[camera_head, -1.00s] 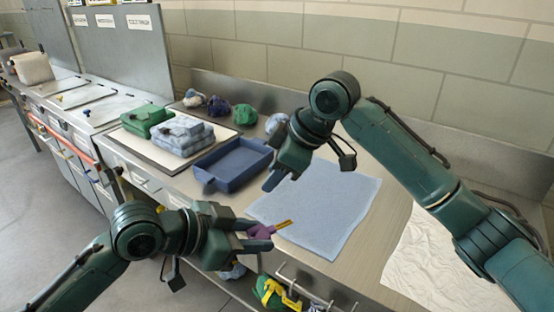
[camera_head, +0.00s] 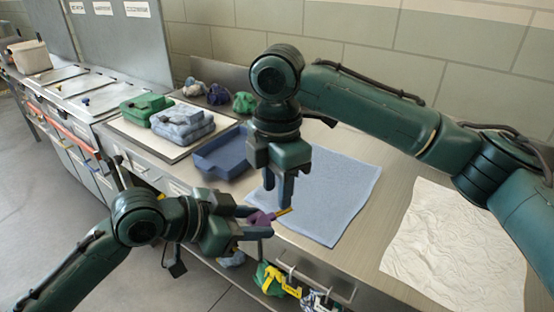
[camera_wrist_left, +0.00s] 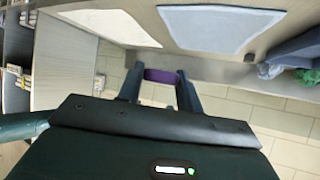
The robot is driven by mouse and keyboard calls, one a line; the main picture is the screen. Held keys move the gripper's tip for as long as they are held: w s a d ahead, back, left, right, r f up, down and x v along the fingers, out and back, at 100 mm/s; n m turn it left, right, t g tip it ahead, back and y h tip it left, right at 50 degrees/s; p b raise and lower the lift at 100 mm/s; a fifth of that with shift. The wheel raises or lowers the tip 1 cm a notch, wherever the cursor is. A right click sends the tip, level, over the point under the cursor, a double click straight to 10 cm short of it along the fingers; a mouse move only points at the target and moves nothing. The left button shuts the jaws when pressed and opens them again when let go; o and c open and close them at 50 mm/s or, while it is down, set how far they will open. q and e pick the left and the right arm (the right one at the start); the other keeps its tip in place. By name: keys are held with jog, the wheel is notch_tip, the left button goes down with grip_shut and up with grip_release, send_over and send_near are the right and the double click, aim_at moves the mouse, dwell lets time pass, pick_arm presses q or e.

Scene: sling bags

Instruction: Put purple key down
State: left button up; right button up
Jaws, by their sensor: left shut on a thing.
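The purple key (camera_head: 258,218) has a purple head and a yellow-orange shaft (camera_head: 283,212). My left gripper (camera_head: 258,223) is shut on its head and holds it near the front edge of the counter. In the left wrist view the purple head (camera_wrist_left: 160,75) spans between the fingers of the left gripper (camera_wrist_left: 158,82). My right gripper (camera_head: 277,188) points down just above the yellow shaft. Its fingers overlap in this view, so I cannot tell their gap or whether they touch the key.
A light blue mat (camera_head: 338,205) lies behind the key. A blue tray (camera_head: 222,158) sits left of it, beside a board with green (camera_head: 145,108) and grey-blue (camera_head: 182,125) bags. A crumpled white sheet (camera_head: 455,245) lies at right. Coloured items (camera_head: 272,280) are below the counter edge.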

aim_at(276, 212)
jog(key=shift+f, duration=2.35)
pick_arm(q)
jog(key=shift+s, duration=0.1)
pick_arm(e)
grip_shut()
pick_arm(q)
jog(key=o, duration=1.1)
